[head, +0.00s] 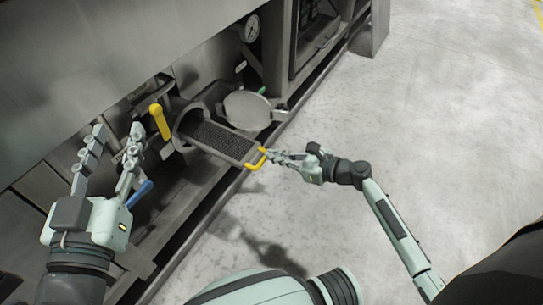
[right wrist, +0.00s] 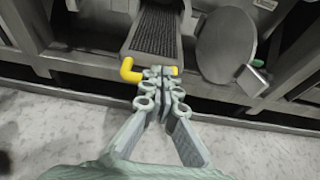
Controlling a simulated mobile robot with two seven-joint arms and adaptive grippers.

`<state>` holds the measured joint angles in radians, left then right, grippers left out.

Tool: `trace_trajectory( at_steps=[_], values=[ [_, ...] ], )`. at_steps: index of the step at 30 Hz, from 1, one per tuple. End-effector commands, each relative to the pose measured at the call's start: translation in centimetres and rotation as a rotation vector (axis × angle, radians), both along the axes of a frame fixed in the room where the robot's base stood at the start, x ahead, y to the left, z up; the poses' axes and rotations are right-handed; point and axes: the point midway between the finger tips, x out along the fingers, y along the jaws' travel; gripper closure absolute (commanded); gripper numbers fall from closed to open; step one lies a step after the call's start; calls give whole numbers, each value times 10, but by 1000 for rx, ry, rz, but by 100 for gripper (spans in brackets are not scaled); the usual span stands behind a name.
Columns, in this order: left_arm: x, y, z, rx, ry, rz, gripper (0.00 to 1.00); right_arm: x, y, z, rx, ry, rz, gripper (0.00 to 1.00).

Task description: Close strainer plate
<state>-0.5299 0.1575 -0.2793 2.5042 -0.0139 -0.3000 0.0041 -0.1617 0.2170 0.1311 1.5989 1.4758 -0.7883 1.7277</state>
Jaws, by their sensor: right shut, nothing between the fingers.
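The strainer plate (head: 222,140) is a long dark mesh tray that sticks partway out of a round grey housing (head: 188,122). It has a yellow handle (head: 261,160) on its outer end. The mesh (right wrist: 157,30) and the handle (right wrist: 129,70) also show in the right wrist view. My right gripper (head: 268,154) is shut with nothing between its fingers, its tips right at the handle. The fingertips (right wrist: 161,73) hide the middle of the handle. My left gripper (head: 118,130) is open and empty, to the left of the housing.
A round grey cover (head: 247,111) stands swung open to the right of the plate. A yellow lever (head: 160,121) rises left of the housing, and a blue handle (head: 140,193) sits lower left. A gauge (head: 250,28) is above. The concrete floor (head: 440,110) at right is clear.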

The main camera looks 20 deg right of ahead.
Motion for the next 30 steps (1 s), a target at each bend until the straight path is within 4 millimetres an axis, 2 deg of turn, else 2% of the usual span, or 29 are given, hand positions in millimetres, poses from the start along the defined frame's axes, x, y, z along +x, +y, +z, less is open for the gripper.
trace_trajectory(
  at_steps=[2,6,10,14,19,30],
  values=[
    [-1,-2,5,-22,-51,-4,60,-7,-12,-1,-19,-10,-3,100],
    [-8,-7,30,-90,-208,-19,60,-26,-26,7,-32,-26,-1,100],
    [-18,-8,53,-147,-338,-27,60,-44,-26,13,-16,-15,5,100],
    [-25,-8,66,-177,-406,-31,60,-53,-24,17,1,0,5,100],
    [-26,-7,70,-185,-427,-31,60,-42,-14,15,7,1,3,100],
    [-29,-5,75,-197,-471,-29,60,7,24,-4,7,-1,2,100]
  ],
)
